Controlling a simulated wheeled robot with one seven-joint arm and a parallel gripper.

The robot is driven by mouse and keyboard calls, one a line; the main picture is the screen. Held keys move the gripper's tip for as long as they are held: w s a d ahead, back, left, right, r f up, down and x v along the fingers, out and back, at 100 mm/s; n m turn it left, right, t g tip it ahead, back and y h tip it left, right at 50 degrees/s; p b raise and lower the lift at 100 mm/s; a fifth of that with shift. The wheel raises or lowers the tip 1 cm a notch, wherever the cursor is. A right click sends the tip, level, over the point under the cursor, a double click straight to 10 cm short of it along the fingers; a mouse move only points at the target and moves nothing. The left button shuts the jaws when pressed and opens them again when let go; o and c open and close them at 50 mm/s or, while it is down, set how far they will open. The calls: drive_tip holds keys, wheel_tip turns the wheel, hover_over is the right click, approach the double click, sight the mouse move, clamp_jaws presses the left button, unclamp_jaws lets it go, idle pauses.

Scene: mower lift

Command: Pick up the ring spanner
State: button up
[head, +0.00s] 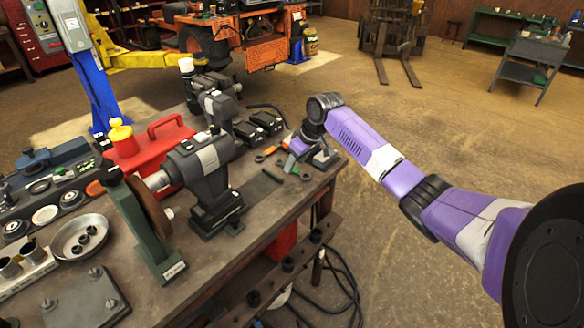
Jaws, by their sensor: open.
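My purple arm reaches in from the right, and its gripper (292,160) points down low over the right end of the workbench (238,262). The jaws are open, but their tips are small and partly hidden by my wrist. Several small tools lie around the gripper. One is a small orange tool (268,151) just left of it; a dark flat bar (272,175) lies nearer the front. I cannot tell which of these small pieces is the ring spanner, or whether the jaws touch anything.
A bench grinder (207,165) stands left of the gripper, with a red fuel can (165,148) behind it. Black boxes (265,122) lie behind the tools. The bench's right edge is close to my gripper.

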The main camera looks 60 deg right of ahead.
sight(295, 170)
drive_tip(key=shift+w+d+f, duration=0.1)
drive_tip(key=shift+w+f, duration=0.15)
drive_tip(key=shift+f, duration=0.45)
clamp_jaws()
drive_tip(key=shift+r, duration=0.1)
wheel_tip(295, 170, up, 20)
drive_tip(key=b, duration=0.2)
drive_tip(key=shift+b, duration=0.4)
